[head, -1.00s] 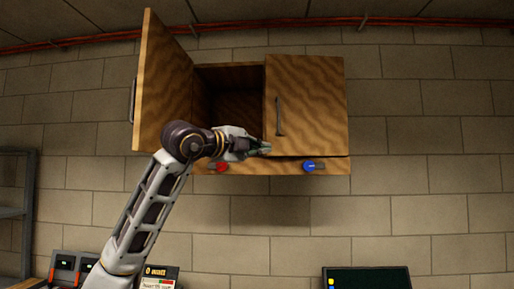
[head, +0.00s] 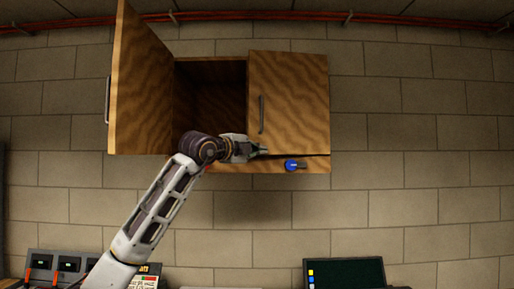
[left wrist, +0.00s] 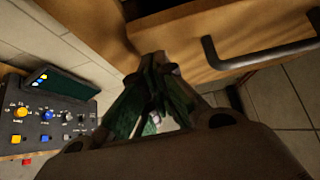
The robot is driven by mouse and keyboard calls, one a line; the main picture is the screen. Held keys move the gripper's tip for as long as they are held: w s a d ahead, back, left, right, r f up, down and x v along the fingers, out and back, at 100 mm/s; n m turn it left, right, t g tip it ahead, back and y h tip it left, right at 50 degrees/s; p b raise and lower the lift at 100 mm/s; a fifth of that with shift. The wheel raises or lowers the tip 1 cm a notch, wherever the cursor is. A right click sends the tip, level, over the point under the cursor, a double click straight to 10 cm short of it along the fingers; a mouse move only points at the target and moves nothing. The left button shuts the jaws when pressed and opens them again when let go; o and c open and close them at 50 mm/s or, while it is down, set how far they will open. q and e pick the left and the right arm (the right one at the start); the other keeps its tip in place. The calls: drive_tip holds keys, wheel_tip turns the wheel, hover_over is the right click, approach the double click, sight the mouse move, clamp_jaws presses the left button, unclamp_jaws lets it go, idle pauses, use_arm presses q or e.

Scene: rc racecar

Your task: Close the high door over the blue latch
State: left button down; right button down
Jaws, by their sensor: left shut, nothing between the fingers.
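The wooden wall cabinet has two doors. The right door (head: 290,100), above the blue latch (head: 292,165), looks nearly closed; a dark gap shows along its bottom edge, and I cannot tell whether it is fully flush. Its dark handle (head: 261,114) also shows in the left wrist view (left wrist: 260,55). The blue latch sits on the rail below this door. My left gripper (head: 264,150) is shut and empty at the door's lower left corner, left of the latch; I cannot tell whether it touches the door. My right gripper is out of view.
The left door (head: 140,90) stands wide open, with the dark compartment (head: 210,95) behind it. My left arm covers the lower left rail. A dark screen (head: 345,273) and a control panel (head: 70,265) stand below. The wall right of the cabinet is clear.

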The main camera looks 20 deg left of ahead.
use_arm(q)
drive_tip(key=shift+w, duration=0.2)
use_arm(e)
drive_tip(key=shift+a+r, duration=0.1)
